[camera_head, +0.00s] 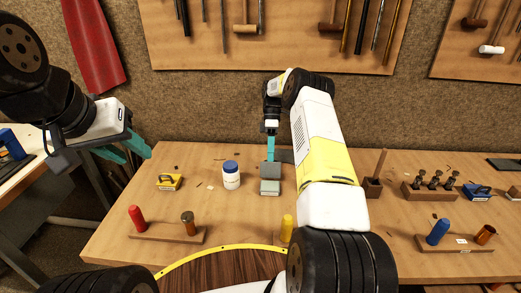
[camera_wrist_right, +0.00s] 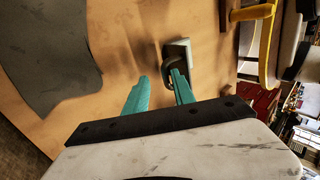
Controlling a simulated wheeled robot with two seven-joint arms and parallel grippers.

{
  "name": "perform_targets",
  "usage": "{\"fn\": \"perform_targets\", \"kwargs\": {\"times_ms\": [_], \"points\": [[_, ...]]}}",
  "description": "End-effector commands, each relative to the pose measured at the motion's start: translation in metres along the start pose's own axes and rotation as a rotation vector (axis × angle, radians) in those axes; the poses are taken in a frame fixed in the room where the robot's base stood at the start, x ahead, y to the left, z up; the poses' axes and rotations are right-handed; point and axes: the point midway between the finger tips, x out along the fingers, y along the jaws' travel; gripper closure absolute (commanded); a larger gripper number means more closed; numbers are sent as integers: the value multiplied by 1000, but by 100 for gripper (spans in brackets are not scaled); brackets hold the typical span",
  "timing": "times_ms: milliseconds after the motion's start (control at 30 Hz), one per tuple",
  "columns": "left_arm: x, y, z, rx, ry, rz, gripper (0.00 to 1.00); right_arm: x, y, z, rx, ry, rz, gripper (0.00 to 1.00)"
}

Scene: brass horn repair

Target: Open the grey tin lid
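The small grey tin (camera_head: 270,188) stands on the workbench near its middle. Its dark grey lid (camera_head: 270,171) appears raised at the back edge of the tin, though the angle is hard to judge. In the right wrist view the tin (camera_wrist_right: 180,47) shows with a dark loop handle (camera_wrist_right: 169,74) by one fingertip. My right gripper (camera_wrist_right: 160,84) is open, its teal fingers apart. It reaches down just behind the lid; contact cannot be told. My left gripper (camera_head: 140,156) is open and empty, above the bench's left end, away from the tin.
A wooden rack with red and brown pieces (camera_head: 167,234) is in front. A yellow piece (camera_head: 287,228) stands near my right arm. Racks fill the right side.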

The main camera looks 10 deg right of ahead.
Motion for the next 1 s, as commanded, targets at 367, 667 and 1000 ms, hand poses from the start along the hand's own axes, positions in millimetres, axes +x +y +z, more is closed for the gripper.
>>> {"fn": "perform_targets", "kwargs": {"times_ms": [367,667,1000], "points": [[0,0,0,0,0,0,64,-17,-36,0,1,-1,0,69],[0,0,0,0,0,0,64,7,-77,-2,0,-1,0,69],[0,0,0,0,0,0,64,39,-131,-4,0,-1,1,69]]}}
